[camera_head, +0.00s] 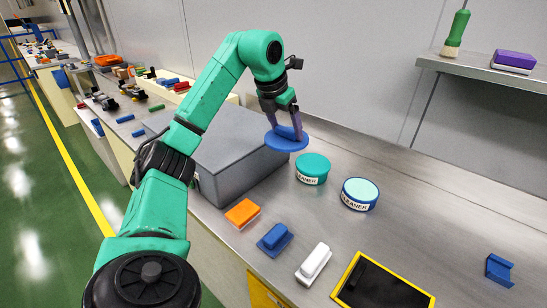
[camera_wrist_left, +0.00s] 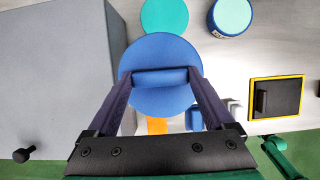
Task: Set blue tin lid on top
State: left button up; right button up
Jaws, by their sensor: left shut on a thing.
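My left gripper (camera_head: 287,119) is shut on the handle of the blue tin lid (camera_head: 286,141), holding it in the air beside the grey box. The lid is a round blue disc with a bar handle; in the left wrist view the lid (camera_wrist_left: 160,52) sits between both fingers (camera_wrist_left: 160,85). A tin with a blue rim and pale green top (camera_head: 360,192), labelled "CLEANER", stands on the bench to the lid's right. A teal tin (camera_head: 311,168) with a similar label stands between them, topped in teal. The right gripper is not in view.
A large grey box (camera_head: 235,150) stands left of the tins. An orange block (camera_head: 242,213), a blue block (camera_head: 274,239), a white block (camera_head: 314,262) and a yellow-edged black tray (camera_head: 432,300) lie in front. The bench right of the tins is clear up to a small blue part (camera_head: 498,269).

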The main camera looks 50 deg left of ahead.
pick_arm(q)
jog(key=shift+s+a+f, duration=0.15)
jog(key=shift+s+a, duration=0.1)
jog(key=shift+s, duration=0.2)
jog(key=f+b, duration=0.2)
jog(key=f, duration=0.4)
jog(key=f+b, duration=0.2)
jog(key=f, duration=0.4)
jog(key=d+f+b, duration=0.1)
jog(key=f+b, duration=0.1)
jog(key=f, duration=0.4)
jog(key=shift+w+f+b, duration=0.2)
jog(key=shift+f+b, duration=0.1)
jog(key=shift+f, duration=0.35)
jog(key=shift+a, duration=0.1)
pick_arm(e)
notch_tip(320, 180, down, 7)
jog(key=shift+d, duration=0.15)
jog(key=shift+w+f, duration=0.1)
